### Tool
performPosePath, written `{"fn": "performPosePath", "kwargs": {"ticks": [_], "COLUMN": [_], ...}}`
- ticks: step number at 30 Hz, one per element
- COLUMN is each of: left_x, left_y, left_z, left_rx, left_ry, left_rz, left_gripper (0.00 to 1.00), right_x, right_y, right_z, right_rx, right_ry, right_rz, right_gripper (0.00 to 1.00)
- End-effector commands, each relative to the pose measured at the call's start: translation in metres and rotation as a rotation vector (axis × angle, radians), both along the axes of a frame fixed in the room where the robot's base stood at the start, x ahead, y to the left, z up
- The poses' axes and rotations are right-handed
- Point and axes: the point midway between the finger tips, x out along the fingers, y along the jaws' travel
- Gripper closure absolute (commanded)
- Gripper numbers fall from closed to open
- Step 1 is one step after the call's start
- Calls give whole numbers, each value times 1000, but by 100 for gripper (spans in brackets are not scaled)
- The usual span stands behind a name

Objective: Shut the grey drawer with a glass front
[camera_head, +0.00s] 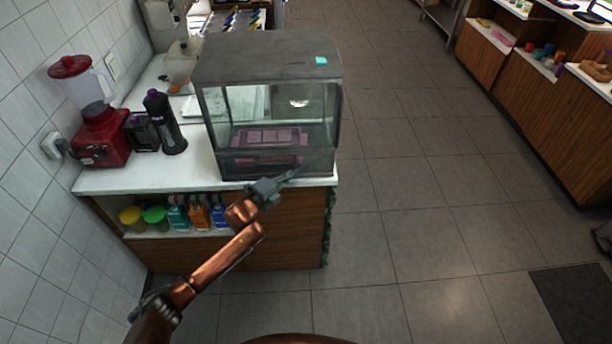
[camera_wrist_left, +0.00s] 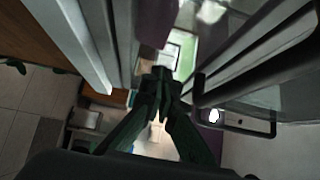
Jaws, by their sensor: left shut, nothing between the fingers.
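The grey case (camera_head: 262,58) with glass sides stands on a white counter in the head view. Its low grey drawer with a glass front (camera_head: 240,167) is at the bottom of the case, with dark purple shapes behind the glass. I cannot tell how far it stands out, if at all. My left gripper (camera_head: 290,176) is shut and empty, just in front of the drawer's lower right part. I cannot tell whether it touches. In the left wrist view the closed fingers (camera_wrist_left: 160,78) point between grey frame edges and the pale counter edge. My right gripper is not in view.
A red blender (camera_head: 100,138) and a black bottle (camera_head: 163,125) stand left of the case. Several jars and bottles sit on the shelf (camera_head: 165,233) below the counter.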

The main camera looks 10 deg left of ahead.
Motion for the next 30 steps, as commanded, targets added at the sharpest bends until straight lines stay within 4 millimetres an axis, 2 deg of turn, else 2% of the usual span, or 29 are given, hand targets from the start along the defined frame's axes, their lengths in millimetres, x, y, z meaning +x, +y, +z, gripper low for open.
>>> {"fn": "performPosePath", "kwargs": {"ticks": [13,17,20,30], "left_x": [5,-1,-14,-77], "left_y": [5,9,18,52], "left_z": [4,4,3,0], "left_rx": [2,3,2,1], "left_ry": [-4,-4,-4,0], "left_rz": [8,9,10,7], "left_gripper": [100,100,100,100], "right_x": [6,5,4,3], "right_y": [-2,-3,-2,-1], "right_z": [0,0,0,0], "right_rx": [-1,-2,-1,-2], "right_ry": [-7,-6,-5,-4], "right_rz": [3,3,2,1], "right_gripper": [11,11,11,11]}}
